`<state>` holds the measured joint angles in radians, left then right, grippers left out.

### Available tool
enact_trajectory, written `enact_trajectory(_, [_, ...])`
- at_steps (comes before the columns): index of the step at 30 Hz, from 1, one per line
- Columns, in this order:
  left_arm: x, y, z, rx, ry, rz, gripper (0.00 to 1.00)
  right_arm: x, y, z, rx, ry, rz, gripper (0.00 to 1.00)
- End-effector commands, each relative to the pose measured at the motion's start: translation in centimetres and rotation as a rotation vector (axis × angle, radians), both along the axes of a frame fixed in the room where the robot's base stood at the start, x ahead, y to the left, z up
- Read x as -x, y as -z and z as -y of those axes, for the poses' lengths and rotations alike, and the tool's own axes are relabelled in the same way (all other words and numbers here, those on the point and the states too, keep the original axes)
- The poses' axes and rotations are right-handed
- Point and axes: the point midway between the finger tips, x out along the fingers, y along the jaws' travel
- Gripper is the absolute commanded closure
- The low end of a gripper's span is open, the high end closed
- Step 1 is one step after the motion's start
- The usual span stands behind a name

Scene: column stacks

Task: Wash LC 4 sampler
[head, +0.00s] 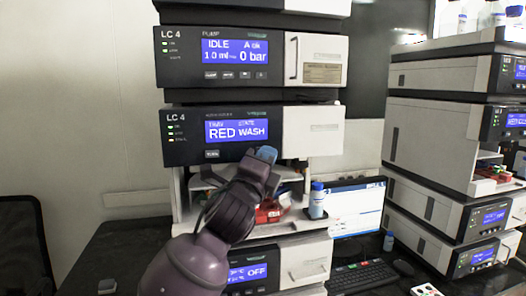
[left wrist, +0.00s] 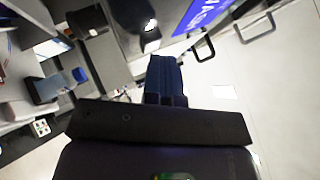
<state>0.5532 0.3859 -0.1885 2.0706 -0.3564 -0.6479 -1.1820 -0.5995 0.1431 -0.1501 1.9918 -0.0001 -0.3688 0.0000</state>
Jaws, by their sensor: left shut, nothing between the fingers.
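The LC 4 sampler (head: 180,137) is the dark-fronted module with a blue screen (head: 237,131) reading "TRAY RED" and "STATE WASH". A button (head: 212,154) sits below the screen at its left. My left gripper (head: 264,156) is shut and empty, with its blue fingertips in front of the lower part of the sampler's front, right of the button. I cannot tell whether they touch the panel. In the left wrist view the shut blue fingers (left wrist: 165,80) point up the picture, with part of a blue screen (left wrist: 205,14) at the top. My right gripper is not in view.
The LC 4 pump (head: 180,57) above reads IDLE and 0 bar. Below the sampler are an open bay with a red tray (head: 270,212) and a blue-capped bottle (head: 317,200). A monitor (head: 357,208), a keyboard (head: 362,277) and another stack (head: 430,135) stand to the right.

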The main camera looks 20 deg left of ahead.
Motion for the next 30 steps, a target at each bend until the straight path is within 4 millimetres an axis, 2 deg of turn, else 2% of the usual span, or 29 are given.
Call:
enact_trajectory(7, [0.9, 0.0, 0.6, 0.000, 0.000, -0.001, 1.00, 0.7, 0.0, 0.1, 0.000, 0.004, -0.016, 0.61])
enact_trajectory(20, [1.3, 0.1, 0.9, 0.001, 0.001, -0.001, 1.00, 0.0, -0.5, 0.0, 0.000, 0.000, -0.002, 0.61])
enact_trajectory(30, [3.4, 0.0, 2.3, 0.001, 0.001, -0.001, 1.00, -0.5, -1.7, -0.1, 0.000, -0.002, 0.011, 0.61])
